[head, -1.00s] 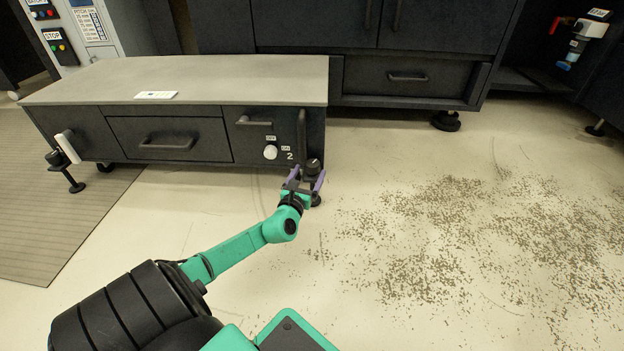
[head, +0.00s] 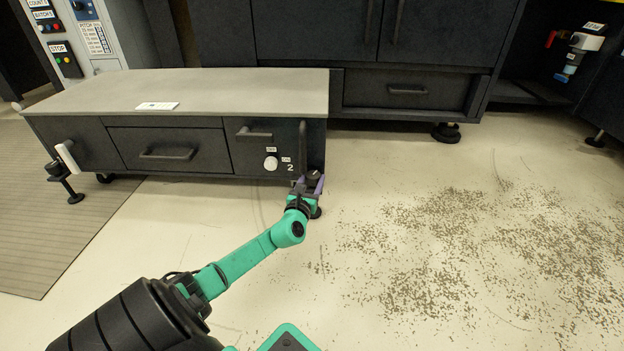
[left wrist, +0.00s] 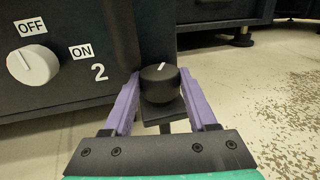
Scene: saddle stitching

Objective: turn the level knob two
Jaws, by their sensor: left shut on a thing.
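The level knob two is a black round knob with a white pointer line (left wrist: 160,84), on a bracket at the low cabinet's right front corner, beside the printed "2". In the left wrist view it sits between the purple fingers of my left gripper (left wrist: 162,100), which is shut on it. The white line points up and slightly right. In the head view my left gripper (head: 308,186) is at the cabinet's corner and mostly hides the knob. My right gripper is not in view.
A white knob (left wrist: 33,64) with OFF and ON labels sits left of the "2". The low cabinet (head: 190,92) has drawers and handles. Brown scraps (head: 440,250) litter the floor to the right. A dark cabinet (head: 400,90) stands behind.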

